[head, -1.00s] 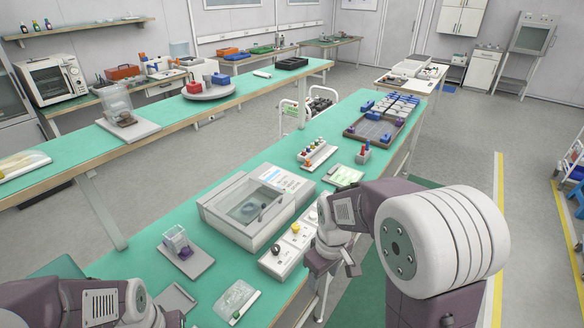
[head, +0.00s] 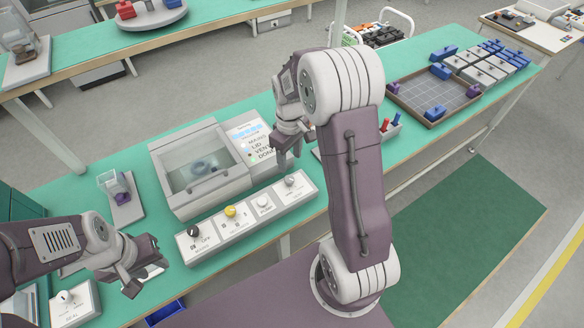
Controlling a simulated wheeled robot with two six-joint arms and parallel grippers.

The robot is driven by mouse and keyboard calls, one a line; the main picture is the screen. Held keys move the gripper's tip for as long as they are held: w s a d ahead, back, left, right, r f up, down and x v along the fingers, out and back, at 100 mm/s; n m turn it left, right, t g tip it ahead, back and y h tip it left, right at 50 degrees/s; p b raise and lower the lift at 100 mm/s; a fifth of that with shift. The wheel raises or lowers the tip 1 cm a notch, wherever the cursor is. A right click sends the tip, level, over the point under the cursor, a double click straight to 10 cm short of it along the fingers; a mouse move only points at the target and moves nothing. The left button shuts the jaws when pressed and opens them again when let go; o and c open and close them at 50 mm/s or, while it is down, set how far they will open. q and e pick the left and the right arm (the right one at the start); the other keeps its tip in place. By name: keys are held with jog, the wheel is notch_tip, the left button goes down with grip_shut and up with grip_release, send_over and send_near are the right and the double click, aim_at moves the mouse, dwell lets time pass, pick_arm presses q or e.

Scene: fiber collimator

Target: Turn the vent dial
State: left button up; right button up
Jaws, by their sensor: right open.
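A long white control strip (head: 248,219) lies in front of the clear-lidded box (head: 200,166) on the green bench. It carries a black knob (head: 192,231), a yellow knob (head: 230,211), a white knob (head: 263,201) and a grey knob (head: 291,181). Their labels are too small to read, so I cannot tell which is the vent dial. My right gripper (head: 287,160) is open, pointing down, and appears above and behind the grey knob, apart from it. My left gripper (head: 143,278) is low at the left, away from the strip; its jaw gap is unclear.
A label panel (head: 254,140) stands right of the box. A small dial unit (head: 75,303) sits near my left gripper. A clear cup on a stand (head: 122,205) is left of the box. A brown tray (head: 435,103) with blue blocks lies at the right.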

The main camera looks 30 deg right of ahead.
aim_at(289, 178)
jog(key=shift+a+f, duration=0.35)
jog(key=shift+a, duration=0.2)
jog(key=f, duration=0.7)
jog(key=shift+d, duration=0.4)
jog(key=shift+a+f, duration=0.2)
jog(key=shift+f, duration=0.35)
pick_arm(q)
jog(key=shift+a+f, duration=0.2)
jog(key=shift+a, duration=0.1)
pick_arm(e)
jog(key=shift+d, duration=0.1)
jog(key=shift+c, duration=0.3)
grip_shut()
